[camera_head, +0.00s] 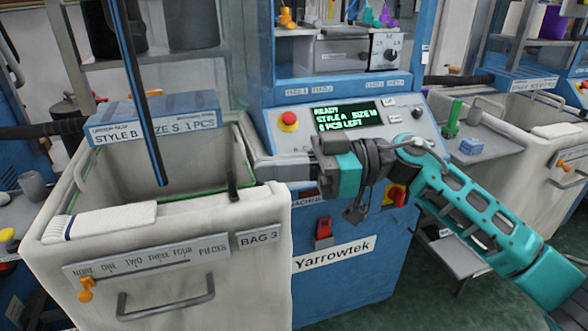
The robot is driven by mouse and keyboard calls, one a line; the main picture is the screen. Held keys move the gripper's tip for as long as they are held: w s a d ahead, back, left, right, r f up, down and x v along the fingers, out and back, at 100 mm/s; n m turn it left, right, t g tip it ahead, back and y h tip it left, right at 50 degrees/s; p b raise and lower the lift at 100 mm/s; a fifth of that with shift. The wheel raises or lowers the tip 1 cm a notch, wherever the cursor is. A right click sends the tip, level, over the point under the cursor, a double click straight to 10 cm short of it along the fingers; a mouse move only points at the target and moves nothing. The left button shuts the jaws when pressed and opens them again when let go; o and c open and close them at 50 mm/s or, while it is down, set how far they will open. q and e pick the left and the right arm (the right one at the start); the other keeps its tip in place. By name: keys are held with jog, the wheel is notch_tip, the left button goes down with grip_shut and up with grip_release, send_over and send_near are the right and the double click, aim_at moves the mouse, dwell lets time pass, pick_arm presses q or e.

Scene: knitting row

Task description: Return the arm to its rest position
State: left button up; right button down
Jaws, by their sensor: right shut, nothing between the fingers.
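My right arm (470,205), teal and grey, comes in from the lower right and reaches left across the front of the knitting machine. My right gripper (268,170) is at its left end, in front of the lower edge of the control panel (400,118), near the right rim of the bag bin. It is shut and empty. Its fingers are hard to make out against the grey panel edge. My left gripper is not in view.
The blue Yarrowtek machine (375,270) has a red button (289,121), a lit screen (347,115) and a red-yellow switch (395,195) close to my arm. The BAG 3 bin (180,240) stands left. A side shelf (490,143) with a green cylinder (453,118) is right.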

jog(key=d+f+m+t+h, duration=0.4)
jog(key=d+f+m+t, duration=0.2)
jog(key=f+m+t, duration=0.3)
jog(key=d+f+m+t+h, duration=0.4)
jog(key=d+f+m+t, duration=0.25)
jog(key=f+t, duration=0.35)
jog(key=s+d+f+g+h, duration=0.3)
jog(key=s+f+h, duration=0.1)
jog(key=s+f, duration=0.3)
jog(key=s+d+f+m+g+h, duration=0.1)
jog(key=s+d+f+g+h, duration=0.2)
jog(key=s+f, duration=0.5)
notch_tip(320, 180, down, 4)
jog(key=shift+d+r+h, duration=0.15)
jog(key=shift+d+h, duration=0.25)
jog(key=shift+d, duration=0.25)
jog(key=shift+a+m, duration=0.1)
jog(key=shift+m, duration=0.15)
